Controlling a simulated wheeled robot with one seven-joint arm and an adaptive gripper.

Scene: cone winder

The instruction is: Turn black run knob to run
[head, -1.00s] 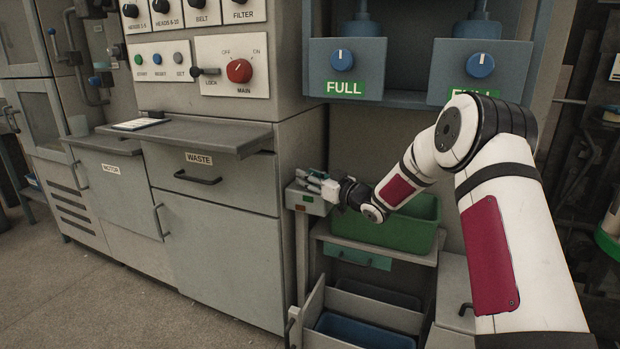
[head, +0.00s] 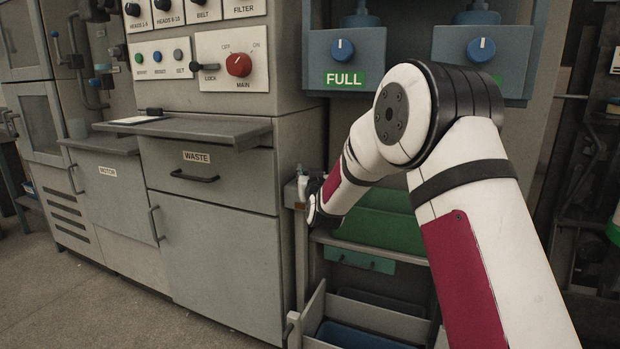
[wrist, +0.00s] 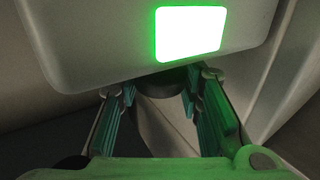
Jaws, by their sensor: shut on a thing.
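A pale box in the wrist view (wrist: 100,45) bears a brightly lit green panel (wrist: 190,33) on its face. A dark round knob (wrist: 168,83) shows under the box's lower edge, and only part of it is visible. My gripper (wrist: 160,88) is shut on this black knob, with one green-lined finger on each side. The knob's pointer and any run marking are not visible. In the head view my own arm hides most of the gripper and the knob at the right of the waste cabinet.
The waste cabinet (head: 207,250) stands left of my arm, and its grey shelf (head: 190,128) juts out above. A green bin (head: 380,232) lies behind and below the arm. An open drawer (head: 360,318) sits low down. Blue FULL knobs (head: 342,50) are higher up.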

